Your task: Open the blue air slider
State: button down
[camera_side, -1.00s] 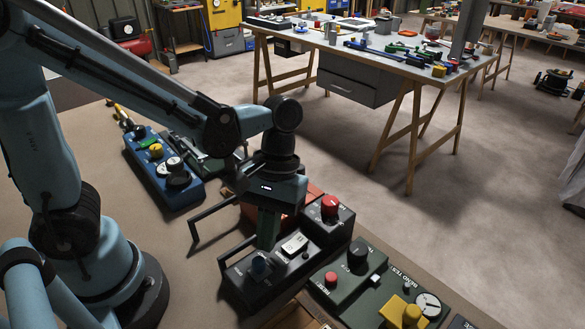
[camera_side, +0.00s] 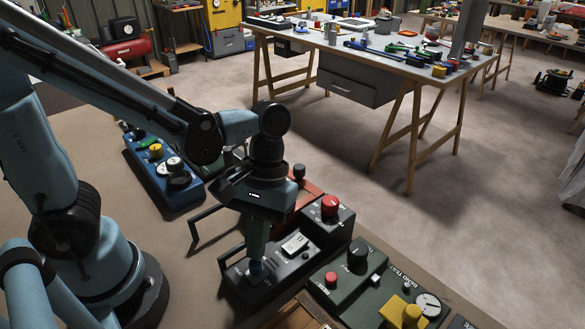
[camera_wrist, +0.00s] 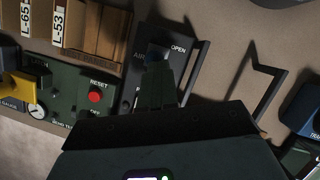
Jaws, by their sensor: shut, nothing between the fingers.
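The blue air slider (camera_side: 256,268) is a small dark blue knob on a black control box (camera_side: 285,268). In the wrist view the slider (camera_wrist: 156,54) is partly hidden by my fingertips and sits between the lettering AIR and OPEN. My gripper (camera_side: 256,258) points down with its green fingers shut and empty. Its tips are right at the slider in the side view. In the wrist view my gripper (camera_wrist: 157,68) also reaches the slider's near side; I cannot tell whether it touches.
A green test panel (camera_side: 348,275) with a red reset button (camera_side: 331,279) stands to the right. A blue box (camera_side: 165,165) stands at left.

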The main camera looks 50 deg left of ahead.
jog(key=shift+w+a, duration=0.25)
jog(key=shift+w, duration=0.25)
jog(key=w, duration=0.1)
jog(key=w+a, duration=0.1)
jog(key=w, duration=0.1)
jog(key=shift+a+r, duration=0.25)
jog(key=shift+r, duration=0.15)
jog(key=w+v, duration=0.1)
jog(key=v, duration=0.9)
jog(key=x, duration=1)
jog(key=shift+f, duration=0.35)
jog(key=shift+s+d, duration=0.3)
jog(key=shift+s, duration=0.25)
jog(key=shift+s+d, duration=0.3)
jog(key=shift+s, duration=0.2)
jog(key=shift+s+d+f, duration=0.1)
jog(key=shift+s+d, duration=0.25)
jog(key=shift+s, duration=0.35)
